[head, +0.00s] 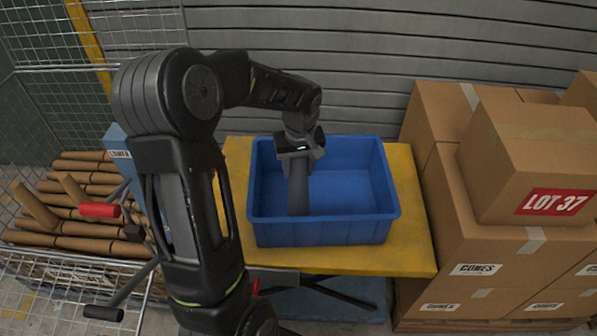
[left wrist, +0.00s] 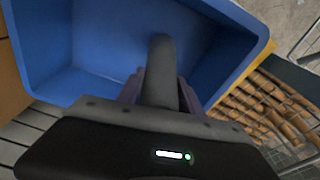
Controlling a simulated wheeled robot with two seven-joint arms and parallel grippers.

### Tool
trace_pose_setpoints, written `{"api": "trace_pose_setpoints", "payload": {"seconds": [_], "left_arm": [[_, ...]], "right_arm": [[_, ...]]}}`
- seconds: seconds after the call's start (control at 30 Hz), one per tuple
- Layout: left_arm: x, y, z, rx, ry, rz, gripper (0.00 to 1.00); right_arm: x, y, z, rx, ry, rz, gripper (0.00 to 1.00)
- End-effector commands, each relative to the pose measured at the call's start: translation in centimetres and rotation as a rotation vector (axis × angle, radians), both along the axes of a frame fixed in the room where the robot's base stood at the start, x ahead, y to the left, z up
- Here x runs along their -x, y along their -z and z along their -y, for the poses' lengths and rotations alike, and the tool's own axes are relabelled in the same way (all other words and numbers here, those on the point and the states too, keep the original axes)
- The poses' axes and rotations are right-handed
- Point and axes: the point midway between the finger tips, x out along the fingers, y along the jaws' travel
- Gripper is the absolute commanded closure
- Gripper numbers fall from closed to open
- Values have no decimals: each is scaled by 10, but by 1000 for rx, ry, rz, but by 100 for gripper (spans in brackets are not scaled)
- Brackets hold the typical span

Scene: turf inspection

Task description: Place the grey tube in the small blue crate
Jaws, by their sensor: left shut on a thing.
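The small blue crate (head: 322,232) stands on a yellow-topped table in the head view, and its inside looks empty apart from what I hold. My left gripper (head: 298,165) is over the left part of the crate, shut on the grey tube (head: 299,198). The tube points toward the crate's near wall in the head view. In the left wrist view the tube (left wrist: 161,75) sticks out between the fingers of my left gripper (left wrist: 158,95), over the inside of the blue crate (left wrist: 222,20). I cannot tell whether the tube touches the crate. My right gripper is not in view.
The yellow table (head: 410,215) has some bare top right of the crate. Stacked cardboard boxes (head: 440,215) stand close on the right. A wire cage with several brown tubes (head: 85,180) and a red-handled thing (head: 100,210) are on the left. A slatted wall (head: 350,60) is behind.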

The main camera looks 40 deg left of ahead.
Motion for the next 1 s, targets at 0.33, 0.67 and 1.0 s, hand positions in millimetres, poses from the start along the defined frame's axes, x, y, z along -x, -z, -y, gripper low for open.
{"api": "trace_pose_setpoints", "payload": {"seconds": [0.33,0.67,1.0], "left_arm": [[0,15,0,1,-1,1,100],[0,17,0,1,-1,1,44],[0,17,0,1,-1,1,36]], "right_arm": [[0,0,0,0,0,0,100],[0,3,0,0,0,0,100],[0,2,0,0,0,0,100]]}}
